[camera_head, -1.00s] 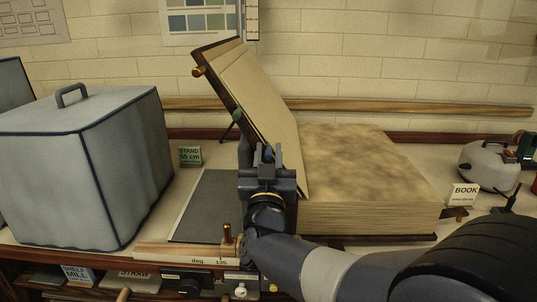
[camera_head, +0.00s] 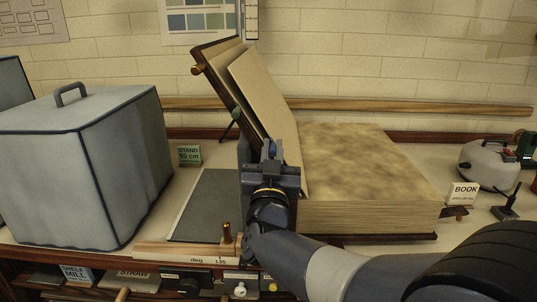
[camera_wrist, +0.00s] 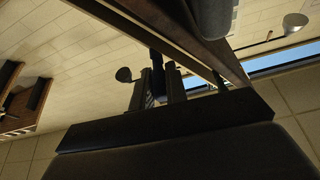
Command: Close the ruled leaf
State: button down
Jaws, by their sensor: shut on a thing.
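The ruled leaf (camera_head: 262,92) is a large cream sheet standing steeply from the spine of a big open book, tilted to the left. A gap shows between it and the dark wooden cover (camera_head: 203,58) behind it, which leans further left. The thick page block (camera_head: 365,175) lies flat on the right. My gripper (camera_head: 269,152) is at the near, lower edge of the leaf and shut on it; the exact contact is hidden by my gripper. In the wrist view, my gripper's fingers (camera_wrist: 160,85) are close together beside a dark board edge (camera_wrist: 205,45).
A grey covered box (camera_head: 80,165) with a handle stands at the left. A wooden base with a brass peg (camera_head: 227,233) and a dark panel (camera_head: 205,205) lies in front. A BOOK sign (camera_head: 464,193) and a white rounded device (camera_head: 487,165) are at the right.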

jog(key=d+m+g+h+b, duration=0.4)
jog(key=d+m+h+b, duration=0.25)
jog(key=d+m, duration=1.05)
jog(key=shift+s+d+f+m+g+y+b, duration=0.25)
jog(key=shift+d+f+m+g+b, duration=0.55)
jog(key=shift+d+f+m, duration=1.35)
jog(key=shift+s+d+f+m+g+y+b, duration=0.1)
jog(key=shift+d+f+m+g+y+b, duration=0.6)
jog(key=shift+f, duration=2.6)
jog(key=shift+s+d+f+m+g+h+b, duration=0.15)
jog(key=shift+d+f+m+g+b, duration=0.15)
jog(key=shift+d+f+m+b, duration=1.7)
jog(key=shift+d+f+n+p, duration=0.1)
jog(key=shift+f+n+p, duration=0.25)
jog(key=shift+f+p, duration=0.4)
jog(key=c, duration=1.4)
grip_release()
